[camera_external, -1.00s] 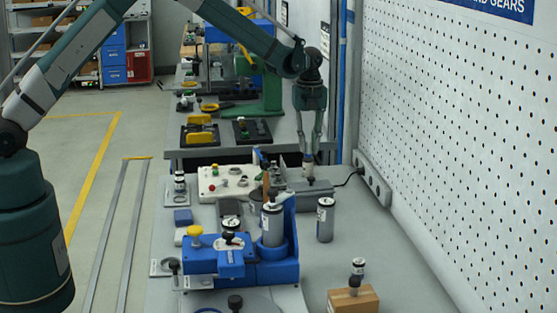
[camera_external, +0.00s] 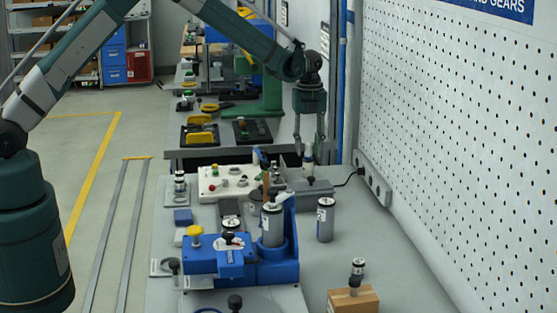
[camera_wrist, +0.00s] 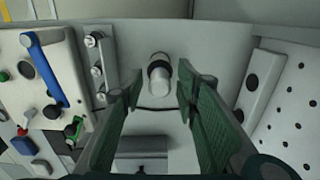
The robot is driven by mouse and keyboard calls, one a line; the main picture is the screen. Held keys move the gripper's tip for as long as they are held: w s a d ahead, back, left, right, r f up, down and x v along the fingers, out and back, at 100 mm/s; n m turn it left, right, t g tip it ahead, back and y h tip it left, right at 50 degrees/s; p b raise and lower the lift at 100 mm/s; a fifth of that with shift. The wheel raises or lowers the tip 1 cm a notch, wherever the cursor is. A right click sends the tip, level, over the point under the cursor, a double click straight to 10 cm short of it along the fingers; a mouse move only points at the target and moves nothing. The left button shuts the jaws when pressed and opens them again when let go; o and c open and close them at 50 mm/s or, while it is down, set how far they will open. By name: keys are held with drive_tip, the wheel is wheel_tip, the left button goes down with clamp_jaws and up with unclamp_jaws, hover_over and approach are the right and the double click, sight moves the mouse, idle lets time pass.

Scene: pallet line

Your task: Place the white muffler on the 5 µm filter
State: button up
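My gripper (camera_wrist: 160,82) is open. In the wrist view a small white cylinder with a dark band, apparently the white muffler (camera_wrist: 159,86), lies between the two green fingers, with a gap on each side. In the external view my gripper (camera_external: 309,150) points down at the far end of the bench, and the muffler (camera_external: 308,160) shows between its fingertips. A silver filter cylinder (camera_external: 272,226) stands in a blue holder (camera_external: 280,271). Another silver cylinder (camera_external: 325,222) stands to its right. Their labels are too small to tell which is 5 µm.
A grey box (camera_external: 303,190) lies just in front of my gripper. A cardboard box (camera_external: 353,301) with a small fitting on top is at the front. A white control panel (camera_external: 222,184) is to the left. A power strip (camera_external: 372,180) runs along the pegboard (camera_external: 460,130).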

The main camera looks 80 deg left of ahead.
sight(309, 144)
drive_tip(key=shift+r, duration=0.15)
wheel_tip(309, 144, up, 12)
idle(0.7)
idle(0.5)
